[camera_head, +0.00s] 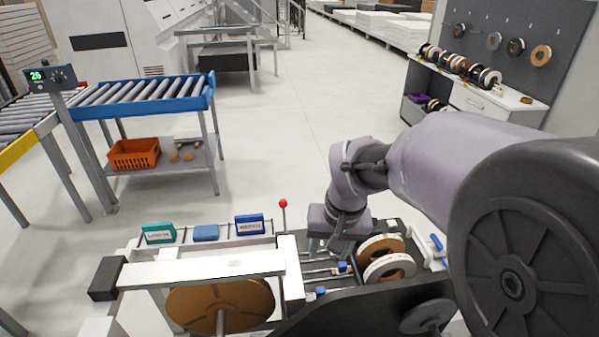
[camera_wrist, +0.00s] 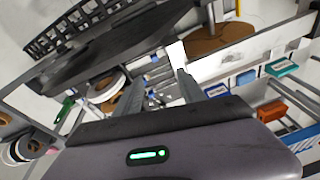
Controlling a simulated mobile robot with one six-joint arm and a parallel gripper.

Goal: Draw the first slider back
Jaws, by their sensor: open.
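My gripper (camera_head: 327,247) is open above the rail area of the banding bench, pointing down. In the wrist view its two fingers (camera_wrist: 158,76) are apart, with rods and small fittings visible between and beyond them. Two small blue slider knobs show on rods in the head view: one (camera_head: 343,267) just right of and below the fingers, another (camera_head: 320,291) nearer the front. A blue knob also shows beyond the fingertips in the wrist view (camera_wrist: 154,58). I cannot tell which is the first slider, or whether a finger touches one.
Brown and white tape rolls (camera_head: 388,268) stand right of the gripper. A white beam (camera_head: 200,268) and brown disc (camera_head: 220,305) are to the left. A red-knobbed lever (camera_head: 283,204) rises behind. Teal and blue boxes (camera_head: 205,233) line the back edge.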

